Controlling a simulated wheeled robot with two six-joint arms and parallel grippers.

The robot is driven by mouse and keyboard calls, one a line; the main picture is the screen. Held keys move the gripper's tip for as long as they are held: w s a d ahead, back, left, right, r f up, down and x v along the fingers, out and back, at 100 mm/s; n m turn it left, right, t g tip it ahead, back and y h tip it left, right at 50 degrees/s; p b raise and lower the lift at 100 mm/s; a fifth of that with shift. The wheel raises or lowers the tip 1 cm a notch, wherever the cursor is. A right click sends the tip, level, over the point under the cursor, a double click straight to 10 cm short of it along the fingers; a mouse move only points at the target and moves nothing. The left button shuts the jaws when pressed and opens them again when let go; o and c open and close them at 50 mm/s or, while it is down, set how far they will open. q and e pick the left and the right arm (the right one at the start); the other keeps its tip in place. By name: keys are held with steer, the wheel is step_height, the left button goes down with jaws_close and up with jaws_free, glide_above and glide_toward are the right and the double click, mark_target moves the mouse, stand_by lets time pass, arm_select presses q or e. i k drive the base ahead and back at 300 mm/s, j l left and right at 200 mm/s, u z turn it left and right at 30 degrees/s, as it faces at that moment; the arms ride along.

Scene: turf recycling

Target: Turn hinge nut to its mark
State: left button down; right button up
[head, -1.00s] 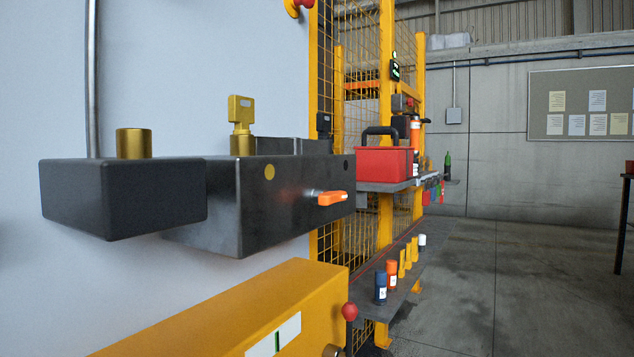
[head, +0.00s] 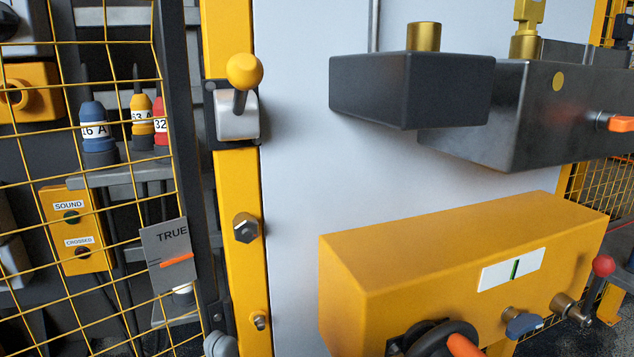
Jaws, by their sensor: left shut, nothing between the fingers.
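A grey hex nut (head: 246,228) sits on the yellow post at the left of centre; it is the likely hinge nut, and I see no clear turning mark beside it. A smaller bolt head (head: 260,321) is lower on the same post. A grey plate (head: 160,245) marked TRUE, with an orange bar across it, is left of the nut, behind or at the mesh. My right gripper is out of view.
A yellow-knobbed lever (head: 244,70) stands out above the nut. Yellow mesh (head: 60,150) fills the left. A yellow box (head: 380,260) with a dark wheel (head: 430,340) and dark blocks (head: 410,90) jut out at right. The pale panel between is bare.

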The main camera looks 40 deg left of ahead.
mark_target(244, 221)
steer(key=u, duration=1.35)
